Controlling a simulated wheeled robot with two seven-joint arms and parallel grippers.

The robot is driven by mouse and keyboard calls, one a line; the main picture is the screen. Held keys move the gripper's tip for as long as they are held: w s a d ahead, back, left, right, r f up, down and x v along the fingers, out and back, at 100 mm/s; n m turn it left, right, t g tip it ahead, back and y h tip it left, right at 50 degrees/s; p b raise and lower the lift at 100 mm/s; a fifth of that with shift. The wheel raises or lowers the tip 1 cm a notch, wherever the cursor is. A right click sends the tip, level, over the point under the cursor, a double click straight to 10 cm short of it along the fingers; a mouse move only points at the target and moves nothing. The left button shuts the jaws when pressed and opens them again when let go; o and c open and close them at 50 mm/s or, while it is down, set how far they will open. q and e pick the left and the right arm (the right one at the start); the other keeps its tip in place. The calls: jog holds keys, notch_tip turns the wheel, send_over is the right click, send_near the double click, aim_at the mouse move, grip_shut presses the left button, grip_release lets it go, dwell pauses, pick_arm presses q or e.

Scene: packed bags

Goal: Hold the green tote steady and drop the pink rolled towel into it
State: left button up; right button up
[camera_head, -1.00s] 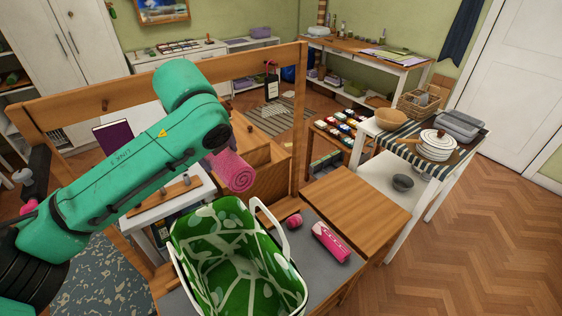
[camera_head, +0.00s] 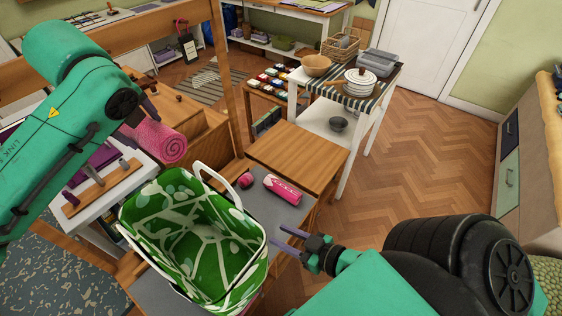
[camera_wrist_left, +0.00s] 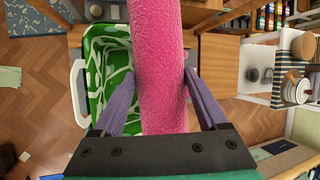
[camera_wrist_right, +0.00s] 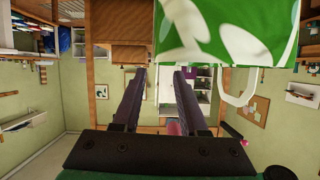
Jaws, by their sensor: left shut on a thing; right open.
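The green tote (camera_head: 215,255) with a white leaf pattern and white handles stands open on a grey surface. The pink rolled towel (camera_head: 160,142) is up behind the tote's far left side in the head view. My left gripper (camera_head: 150,108) is shut on the towel, which also shows between its fingers in the left wrist view (camera_wrist_left: 160,65); the tote (camera_wrist_left: 104,75) is beyond it there. My right gripper (camera_head: 287,240) is open and empty, just right of the tote. In the right wrist view the tote's side (camera_wrist_right: 225,30) is beyond the open fingers (camera_wrist_right: 158,72).
A pink case (camera_head: 283,190) and a small pink item (camera_head: 247,180) lie on the grey surface right of the tote. A wooden tabletop (camera_head: 298,155) is behind them. The floor at right is clear.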

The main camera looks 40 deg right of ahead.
aim_at(242, 217)
pick_arm(q)
jog(key=shift+w, duration=0.2)
pick_arm(e)
jog(key=x, duration=1.2)
jog(key=shift+w+a+r, duration=0.1)
jog(key=shift+w, duration=0.05)
pick_arm(q)
jog(key=shift+s, duration=0.1)
pick_arm(e)
grip_shut()
dwell(0.5)
jog(key=shift+r, duration=0.1)
pick_arm(q)
jog(key=s+a+f+m+g+h, duration=0.1)
jog(key=s+f+m, duration=0.1)
jog(key=f, duration=0.3)
jog(key=s+a+f+m+h, duration=0.1)
jog(key=s+a+f+m, duration=0.1)
jog(key=f+m, duration=0.2)
jog(key=s+a+f+m+g+h, duration=0.1)
jog(key=s+f+m, duration=0.1)
jog(key=f, duration=0.4)
jog(key=shift+a+f+m+g, duration=0.3)
jog(key=shift+a+f+m, duration=0.1)
jog(key=shift+m, duration=0.1)
